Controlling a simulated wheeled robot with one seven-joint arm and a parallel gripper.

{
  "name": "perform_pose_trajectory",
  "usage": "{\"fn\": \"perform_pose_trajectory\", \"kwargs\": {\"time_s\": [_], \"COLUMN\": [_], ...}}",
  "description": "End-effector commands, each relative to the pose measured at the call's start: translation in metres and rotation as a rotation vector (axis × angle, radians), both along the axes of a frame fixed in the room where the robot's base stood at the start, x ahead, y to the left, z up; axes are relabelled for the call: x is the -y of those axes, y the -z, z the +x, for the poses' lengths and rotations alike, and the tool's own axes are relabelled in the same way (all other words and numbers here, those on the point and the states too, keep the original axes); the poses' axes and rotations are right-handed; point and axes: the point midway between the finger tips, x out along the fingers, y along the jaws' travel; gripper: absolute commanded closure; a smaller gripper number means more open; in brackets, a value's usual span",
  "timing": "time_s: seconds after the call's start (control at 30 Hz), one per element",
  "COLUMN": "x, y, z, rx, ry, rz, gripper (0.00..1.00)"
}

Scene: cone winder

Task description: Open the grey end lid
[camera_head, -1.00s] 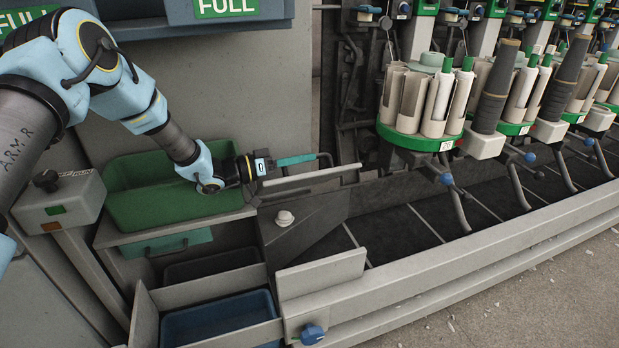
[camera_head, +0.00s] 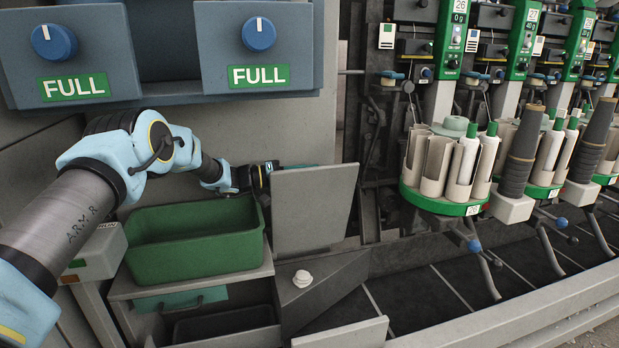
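The grey end lid (camera_head: 315,210) is a flat panel standing steeply upright at the near end of the winder, above the dark end housing (camera_head: 321,281) with its white knob (camera_head: 302,279). Its broad face shows to the camera. My gripper (camera_head: 292,167) is at the lid's upper left edge, partly behind the panel. A thin green strip of it shows along the top edge. The fingertips are mostly hidden by the lid, so I cannot tell whether they grip or only touch it.
A green bin (camera_head: 195,243) sits left of the lid, below my forearm. Two blue-grey FULL boxes (camera_head: 258,45) are above. Bobbin carousels (camera_head: 447,172) stand to the right, over a dark trough with a grey front rail (camera_head: 520,303).

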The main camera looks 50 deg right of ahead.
Motion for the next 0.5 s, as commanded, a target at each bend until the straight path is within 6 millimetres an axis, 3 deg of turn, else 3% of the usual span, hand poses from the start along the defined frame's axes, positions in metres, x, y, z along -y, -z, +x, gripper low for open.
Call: {"fn": "perform_pose_trajectory", "kwargs": {"time_s": [0.43,0.47,0.5], "x": [-0.0007,-0.0007,-0.0007], "y": [0.0072,0.0073,0.0073], "z": [0.0028,0.0027,0.0028], "rx": [0.0,0.0,0.0], "ry": [-0.002,-0.002,-0.002], "rz": [0.01,0.01,0.01], "gripper": [1.0,0.78,0.73]}}
